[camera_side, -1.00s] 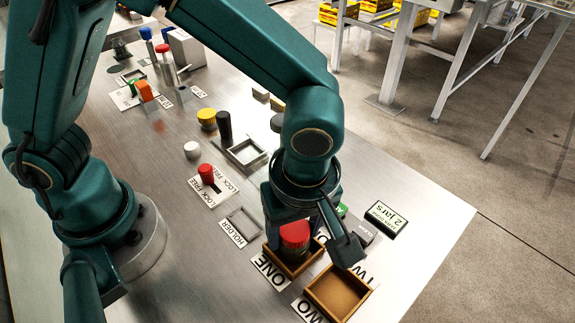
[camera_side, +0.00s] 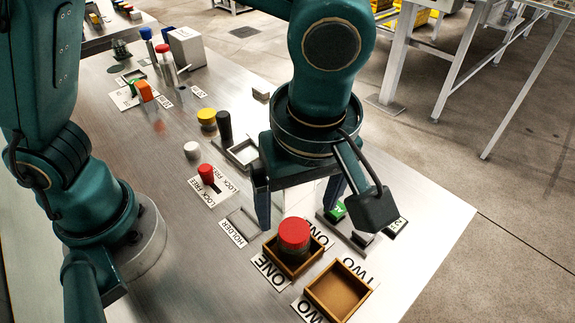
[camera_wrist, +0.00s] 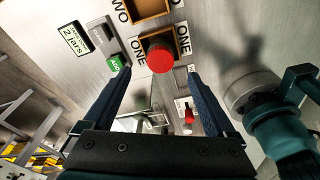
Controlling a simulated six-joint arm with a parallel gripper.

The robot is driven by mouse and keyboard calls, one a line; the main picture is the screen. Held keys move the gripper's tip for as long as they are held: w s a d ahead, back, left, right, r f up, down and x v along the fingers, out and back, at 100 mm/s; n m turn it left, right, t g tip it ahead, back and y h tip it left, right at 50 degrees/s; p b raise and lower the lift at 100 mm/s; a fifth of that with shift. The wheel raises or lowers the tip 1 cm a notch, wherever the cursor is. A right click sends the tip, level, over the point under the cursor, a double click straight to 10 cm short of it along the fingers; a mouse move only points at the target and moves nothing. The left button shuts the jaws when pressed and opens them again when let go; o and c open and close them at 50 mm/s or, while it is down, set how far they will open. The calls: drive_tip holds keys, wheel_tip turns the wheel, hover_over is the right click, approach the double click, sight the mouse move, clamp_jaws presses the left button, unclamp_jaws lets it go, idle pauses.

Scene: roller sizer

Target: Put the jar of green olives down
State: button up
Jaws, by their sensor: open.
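The jar with a red lid (camera_side: 294,234) stands upright in the wooden tray labelled ONE (camera_side: 272,258). Only its lid and a little of its side show, so its contents cannot be seen. The red lid also shows in the wrist view (camera_wrist: 160,60), beyond the fingertips. My gripper (camera_side: 300,212) is open and empty, with its two blue fingers wide apart, above the table and behind the jar. In the wrist view my gripper (camera_wrist: 158,75) has a finger on each side, apart from the jar.
An empty wooden tray labelled TWO (camera_side: 366,292) stands to the right of tray ONE. A green button (camera_side: 335,212) and a sign reading "2 jars" (camera_wrist: 75,39) are nearby. A red-knobbed lock switch (camera_side: 206,171) and an empty holder (camera_side: 243,224) lie to the left.

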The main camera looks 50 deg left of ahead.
drive_tip(key=a+r+m+t+h, duration=0.2)
drive_tip(key=a+r+m, duration=0.5)
drive_tip(key=a, duration=0.3)
drive_tip(key=s+a+f+m+t, duration=0.2)
drive_tip(key=s+a+m, duration=0.1)
drive_tip(key=a+m, duration=0.3)
drive_tip(key=shift+s+a+m+t, duration=0.3)
drive_tip(key=shift+s+t, duration=0.1)
